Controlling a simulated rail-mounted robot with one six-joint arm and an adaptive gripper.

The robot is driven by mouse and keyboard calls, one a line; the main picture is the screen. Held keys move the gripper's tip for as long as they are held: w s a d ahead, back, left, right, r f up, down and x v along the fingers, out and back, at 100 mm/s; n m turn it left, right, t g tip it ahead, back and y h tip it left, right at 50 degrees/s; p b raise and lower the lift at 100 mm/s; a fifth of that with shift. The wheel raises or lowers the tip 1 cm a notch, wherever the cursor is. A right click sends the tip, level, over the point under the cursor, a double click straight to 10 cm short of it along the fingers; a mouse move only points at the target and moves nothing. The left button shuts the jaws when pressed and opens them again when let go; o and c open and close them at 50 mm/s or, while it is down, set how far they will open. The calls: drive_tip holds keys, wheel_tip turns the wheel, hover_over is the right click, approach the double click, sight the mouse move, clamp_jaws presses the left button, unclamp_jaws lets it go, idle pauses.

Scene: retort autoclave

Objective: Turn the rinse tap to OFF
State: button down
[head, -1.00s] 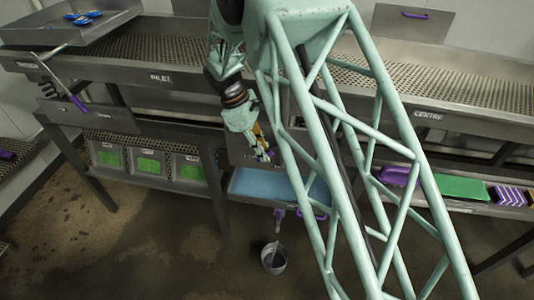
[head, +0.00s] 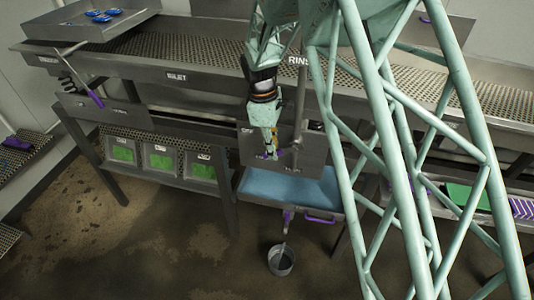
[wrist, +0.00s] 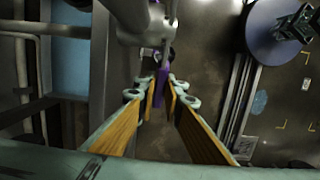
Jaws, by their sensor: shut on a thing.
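The rinse tap's purple handle (wrist: 160,86) sits between the two fingertips of my gripper (wrist: 162,92) in the wrist view. The fingers close in on it from both sides, with a grey fitting and pipe above it. In the head view my gripper (head: 269,153) points down in front of a grey panel (head: 310,152), and a little purple shows at its tips. The RINSE label (head: 298,60) is partly covered by my arm.
A blue-filled basin (head: 243,187) lies below the panel. A purple-handled valve (head: 287,217) hangs under it, above a bucket (head: 281,262) on the floor. A grey upright pipe (head: 301,105) stands close to my gripper. Green-filled bins (head: 160,160) are at left.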

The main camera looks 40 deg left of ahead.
drive_tip(key=shift+s, duration=0.1)
idle(0.3)
drive_tip(key=c, duration=2.7)
unclamp_jaws()
drive_tip(key=shift+r, duration=0.15)
drive_tip(key=shift+s+a+r, duration=0.1)
drive_tip(key=shift+a+r, duration=0.15)
drive_tip(key=shift+r, duration=1.7)
drive_tip(key=shift+s+a+r, duration=0.1)
drive_tip(key=shift+a+r, duration=0.1)
drive_tip(key=shift+r, duration=1.75)
drive_tip(key=shift+s+a+r, duration=0.1)
drive_tip(key=shift+a+r, duration=0.15)
drive_tip(key=shift+r, duration=1.7)
